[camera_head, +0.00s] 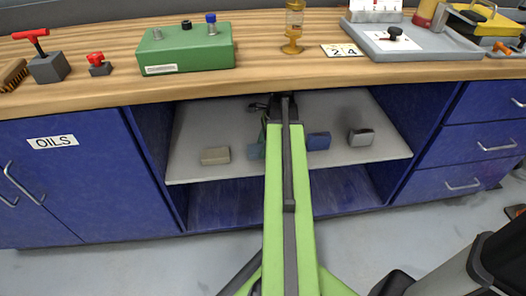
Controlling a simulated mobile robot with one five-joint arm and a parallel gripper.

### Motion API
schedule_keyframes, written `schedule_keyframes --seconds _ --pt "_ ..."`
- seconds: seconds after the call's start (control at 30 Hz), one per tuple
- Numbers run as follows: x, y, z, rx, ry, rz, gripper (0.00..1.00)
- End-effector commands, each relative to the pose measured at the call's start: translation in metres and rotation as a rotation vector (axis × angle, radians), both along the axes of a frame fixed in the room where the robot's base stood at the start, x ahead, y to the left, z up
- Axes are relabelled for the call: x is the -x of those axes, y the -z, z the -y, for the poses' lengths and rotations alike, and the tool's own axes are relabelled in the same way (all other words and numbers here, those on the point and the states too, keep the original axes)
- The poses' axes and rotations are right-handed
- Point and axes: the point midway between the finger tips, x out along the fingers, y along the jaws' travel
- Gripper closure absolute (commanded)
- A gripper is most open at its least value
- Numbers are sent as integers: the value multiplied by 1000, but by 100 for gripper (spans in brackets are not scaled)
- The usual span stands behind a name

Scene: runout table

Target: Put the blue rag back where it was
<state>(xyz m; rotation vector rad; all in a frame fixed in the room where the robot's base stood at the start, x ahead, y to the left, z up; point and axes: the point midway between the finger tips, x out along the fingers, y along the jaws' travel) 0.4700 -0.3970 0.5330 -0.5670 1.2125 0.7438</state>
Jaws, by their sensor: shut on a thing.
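My gripper (274,106) is over the grey shelf under the bench, far in, and partly hidden by my green arm. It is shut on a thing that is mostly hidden. A narrow blue-green, cloth-like piece (262,134) hangs just left of my arm below the gripper; it looks like the held thing and may be the blue rag. I cannot tell whether it touches the shelf. A dull blue folded shape (254,152) shows beside it. A brighter blue block-like thing (319,141) lies on the shelf just right of my arm.
On the shelf (188,134), a beige block (215,156) lies left and a grey one (361,137) right. Shelf is bare between these and at both ends. The wooden bench top (120,84) overhangs it, and blue cabinets (70,180) flank the opening.

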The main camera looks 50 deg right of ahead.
Motion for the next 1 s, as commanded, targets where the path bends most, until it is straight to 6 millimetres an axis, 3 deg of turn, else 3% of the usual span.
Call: schedule_keyframes --seconds 0.3,0.33,0.5,0.8,1.0 --pt "0 4 0 0 1 0 83" --pt "1 3 0 0 1 0 44" --pt "1 2 1 0 1 0 24" --pt "1 0 1 0 2 0 24" --pt "5 -32 6 0 3 0 24"
